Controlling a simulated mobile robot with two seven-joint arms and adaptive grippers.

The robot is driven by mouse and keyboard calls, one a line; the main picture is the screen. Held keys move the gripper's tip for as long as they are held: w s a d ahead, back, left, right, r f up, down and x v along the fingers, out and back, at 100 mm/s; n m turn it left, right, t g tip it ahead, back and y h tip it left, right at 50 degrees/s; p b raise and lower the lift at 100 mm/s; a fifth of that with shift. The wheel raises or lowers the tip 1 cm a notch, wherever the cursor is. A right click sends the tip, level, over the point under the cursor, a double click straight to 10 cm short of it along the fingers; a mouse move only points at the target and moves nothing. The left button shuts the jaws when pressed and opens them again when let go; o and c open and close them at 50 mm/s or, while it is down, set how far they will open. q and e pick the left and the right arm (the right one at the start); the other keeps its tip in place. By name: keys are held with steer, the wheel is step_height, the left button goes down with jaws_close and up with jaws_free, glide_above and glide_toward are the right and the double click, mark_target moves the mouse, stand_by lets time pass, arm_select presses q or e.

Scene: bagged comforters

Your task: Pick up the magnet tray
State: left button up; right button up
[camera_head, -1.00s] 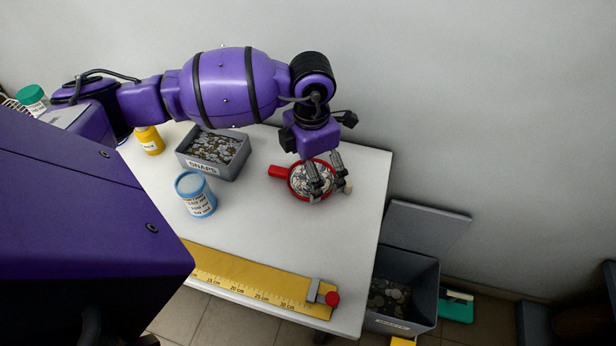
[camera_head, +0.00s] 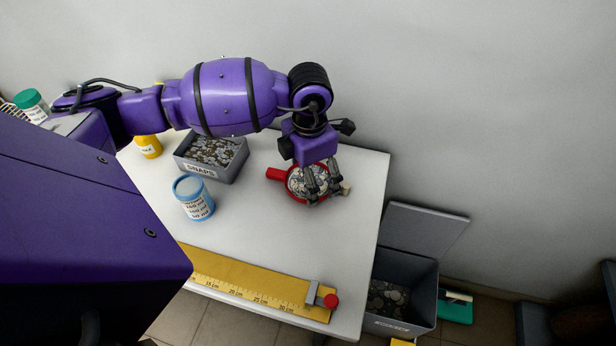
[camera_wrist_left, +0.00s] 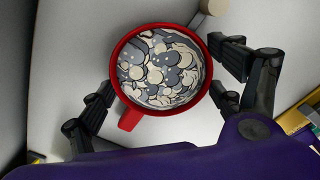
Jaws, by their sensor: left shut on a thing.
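The magnet tray (camera_head: 274,174) is a round red dish with a short red handle, filled with grey and cream metal discs. It is near the back right of the white table in the head view and at the centre of the left wrist view (camera_wrist_left: 131,118). My left gripper (camera_head: 320,190) is over it, with fingers on either side of the rim, shut on the tray. I cannot tell whether the tray is clear of the table. My right gripper is not in view.
A grey bin labelled SNAPS (camera_head: 207,171), a blue-lidded jar (camera_head: 193,198) and a yellow bottle (camera_head: 148,147) stand left. A small beige piece (camera_head: 346,188) is beside the tray. A yellow ruler (camera_head: 240,285) lies along the front. An open grey bin (camera_head: 413,291) stands right, below table height.

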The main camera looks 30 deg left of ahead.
arm_select(q)
steer(key=shift+r, duration=0.6)
steer(key=s+d+r, duration=0.1)
steer(key=r, duration=0.1)
steer(key=s+d+r, duration=0.1)
steer(key=r, duration=0.1)
steer(key=s+d+r, duration=0.1)
steer(key=r, duration=0.2)
steer(key=shift+s+r, duration=0.1)
steer(key=s+d+r, duration=0.4)
steer(key=s+d, duration=0.2)
steer(key=s, duration=0.1)
steer(key=shift+d+r, duration=0.15)
steer(key=shift+r, duration=0.15)
